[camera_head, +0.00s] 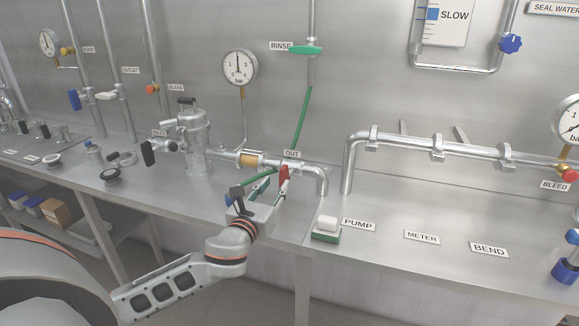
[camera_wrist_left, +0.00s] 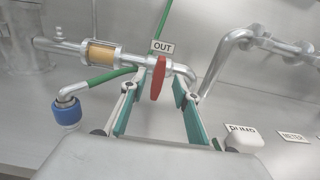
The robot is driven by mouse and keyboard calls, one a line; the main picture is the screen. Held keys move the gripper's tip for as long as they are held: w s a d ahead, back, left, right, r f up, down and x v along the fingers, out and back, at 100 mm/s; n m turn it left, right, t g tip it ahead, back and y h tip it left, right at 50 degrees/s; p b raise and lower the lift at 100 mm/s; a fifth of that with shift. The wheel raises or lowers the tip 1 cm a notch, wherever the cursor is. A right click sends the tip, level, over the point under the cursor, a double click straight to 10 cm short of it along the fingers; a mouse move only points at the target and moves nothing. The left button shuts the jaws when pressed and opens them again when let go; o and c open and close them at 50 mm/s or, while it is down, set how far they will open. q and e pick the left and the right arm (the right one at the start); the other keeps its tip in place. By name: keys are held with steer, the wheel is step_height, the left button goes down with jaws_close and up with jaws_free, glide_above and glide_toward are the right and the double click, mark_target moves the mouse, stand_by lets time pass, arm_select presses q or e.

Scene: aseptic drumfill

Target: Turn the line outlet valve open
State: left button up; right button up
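The line outlet valve has a red lever handle (camera_head: 284,177) on the pipe below the OUT label (camera_head: 292,154). In the left wrist view the red handle (camera_wrist_left: 158,78) lies crosswise to the pipe. My left gripper (camera_head: 272,181) reaches in from the front at this valve. In the left wrist view my left gripper (camera_wrist_left: 155,90) is open, with a green-lined finger on each side of the red handle and gaps visible between. Part of the valve body is hidden behind the handle and fingers. My right gripper is not in view.
A green hose (camera_head: 301,118) drops from the RINSE valve (camera_head: 305,49) and passes near my gripper. A blue-capped fitting (camera_wrist_left: 67,112) lies left of the fingers. A metal filter housing (camera_head: 197,142) stands to the left. The bench right of the PUMP label (camera_head: 358,225) is mostly clear.

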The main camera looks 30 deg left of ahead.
mark_target(282, 175)
arm_select(q)
steer(key=shift+w+a+r, duration=0.1)
steer(key=shift+w, duration=0.2)
steer(key=x, duration=0.5)
steer(key=shift+w+b, duration=0.25)
steer(key=shift+b, duration=0.1)
steer(key=shift+w+a, duration=0.1)
steer(key=shift+w, duration=0.7)
steer(key=c, duration=0.7)
jaws_close()
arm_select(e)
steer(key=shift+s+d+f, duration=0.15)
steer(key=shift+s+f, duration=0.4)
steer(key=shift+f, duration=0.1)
